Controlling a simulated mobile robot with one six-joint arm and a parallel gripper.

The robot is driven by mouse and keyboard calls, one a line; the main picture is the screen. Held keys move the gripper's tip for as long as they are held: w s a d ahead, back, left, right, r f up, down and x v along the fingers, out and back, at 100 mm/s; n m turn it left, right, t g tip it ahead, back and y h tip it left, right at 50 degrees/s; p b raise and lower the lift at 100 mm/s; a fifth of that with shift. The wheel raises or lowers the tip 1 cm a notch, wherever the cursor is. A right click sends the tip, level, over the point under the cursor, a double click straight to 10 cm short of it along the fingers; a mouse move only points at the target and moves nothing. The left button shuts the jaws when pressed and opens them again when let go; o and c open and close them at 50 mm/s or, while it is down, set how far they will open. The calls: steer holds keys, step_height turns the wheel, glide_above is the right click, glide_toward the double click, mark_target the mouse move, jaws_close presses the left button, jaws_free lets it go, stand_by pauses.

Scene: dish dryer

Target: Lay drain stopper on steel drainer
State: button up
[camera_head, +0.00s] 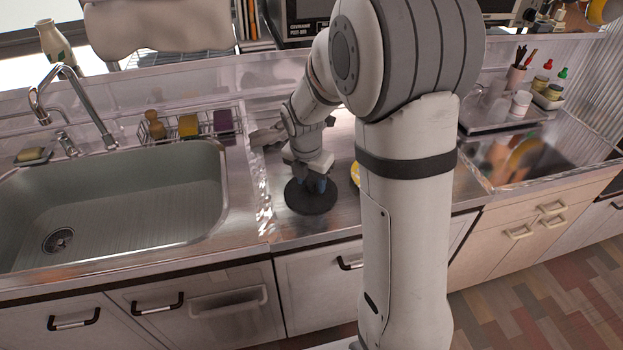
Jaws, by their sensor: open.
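A flat, round black disc (311,201), which looks like the drain stopper, lies on the steel worktop (283,233) to the right of the sink. My gripper (316,184) is open and points down right over the disc. Its fingertips overlap the disc in this view, and I cannot tell whether they touch it. The steel drainer cannot be made out for certain. My arm hides a large part of the worktop to the right of the disc.
The sink (130,215) is at the left, with a faucet (75,95) behind it. A wire rack (160,142) holds a brush and sponges. A yellow item (355,174) shows partly beside my arm. A shelf (497,125) with jars is at the right.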

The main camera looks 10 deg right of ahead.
mark_target(307, 196)
steer(key=shift+r, duration=0.1)
step_height(307, 196, up, 12)
steer(key=s+a+p, duration=0.1)
steer(key=s+d+m+t+y, duration=0.1)
steer(key=s+m, duration=1.8)
steer(key=m, duration=0.8)
steer(key=shift+s+d, duration=0.2)
steer(key=shift+s, duration=0.2)
steer(key=shift+r, duration=0.1)
